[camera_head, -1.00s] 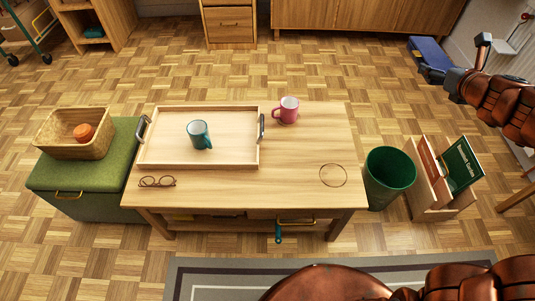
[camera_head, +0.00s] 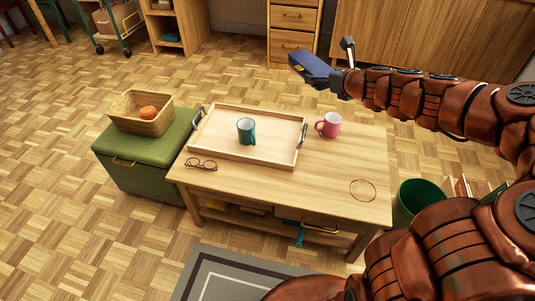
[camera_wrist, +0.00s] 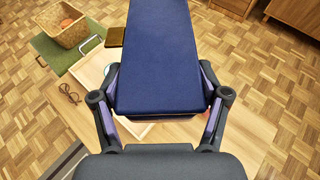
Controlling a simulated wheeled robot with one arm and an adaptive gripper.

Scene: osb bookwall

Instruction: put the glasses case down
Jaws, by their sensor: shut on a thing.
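The glasses case (camera_head: 312,68) is dark blue and is held in the air by my gripper (camera_head: 340,80), above and beyond the far edge of the low wooden table (camera_head: 300,185). In the wrist view the case (camera_wrist: 160,60) lies between the two fingers of my gripper (camera_wrist: 160,115), which are shut on its sides. The case hides part of the tray and table there. A pair of round glasses (camera_head: 201,164) lies on the table's left front part.
A wooden tray (camera_head: 215,143) holds a teal mug (camera_head: 246,131). A pink mug (camera_head: 328,125) stands right of it. A thin ring (camera_head: 362,189) lies on the table's right. A green ottoman (camera_head: 150,165) bears a basket (camera_head: 130,122). A green bin (camera_head: 415,198) stands right.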

